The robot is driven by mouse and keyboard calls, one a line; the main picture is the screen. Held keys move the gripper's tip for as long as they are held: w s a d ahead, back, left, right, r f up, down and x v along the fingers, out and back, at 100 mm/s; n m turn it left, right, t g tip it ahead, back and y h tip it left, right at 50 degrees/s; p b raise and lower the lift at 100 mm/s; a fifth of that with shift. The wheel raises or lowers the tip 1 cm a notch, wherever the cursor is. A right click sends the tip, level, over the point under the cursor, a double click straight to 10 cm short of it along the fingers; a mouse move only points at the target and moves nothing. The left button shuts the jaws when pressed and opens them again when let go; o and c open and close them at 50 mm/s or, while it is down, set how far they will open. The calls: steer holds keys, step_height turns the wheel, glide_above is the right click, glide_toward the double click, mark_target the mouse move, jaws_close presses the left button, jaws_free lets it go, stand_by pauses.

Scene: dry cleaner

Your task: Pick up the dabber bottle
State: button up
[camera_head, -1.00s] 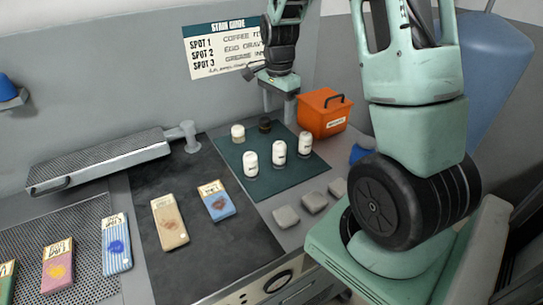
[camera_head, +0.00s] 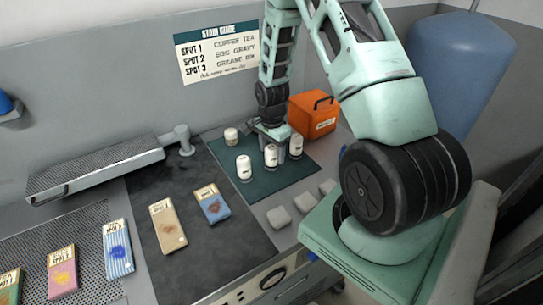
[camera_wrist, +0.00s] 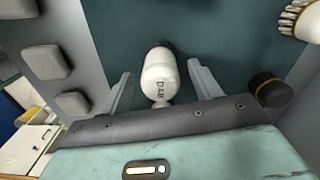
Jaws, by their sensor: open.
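The dabber bottle (camera_wrist: 160,75) is white with a DAB label. In the wrist view it stands between the two fingers of my gripper (camera_wrist: 160,80), with a gap on each side. My gripper is open and holds nothing. In the head view my gripper (camera_head: 268,137) is low over the dark green mat (camera_head: 262,187). The dabber bottle appears to be the middle one (camera_head: 271,157) of three white bottles in the front row; its label is too small to read there.
White bottles stand to the left (camera_head: 244,169) and right (camera_head: 296,147) of the middle one. A pale-topped item (camera_head: 231,136) stands behind, also seen as bristly (camera_wrist: 300,18). A dark-capped item (camera_wrist: 270,90) is near my right finger. An orange box (camera_head: 313,117) stands behind the mat.

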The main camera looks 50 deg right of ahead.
steer(key=shift+f, duration=0.9)
steer(key=c, duration=1.1)
steer(key=shift+o, duration=0.2)
steer(key=shift+w+r, duration=0.1)
steer(key=shift+r, duration=0.05)
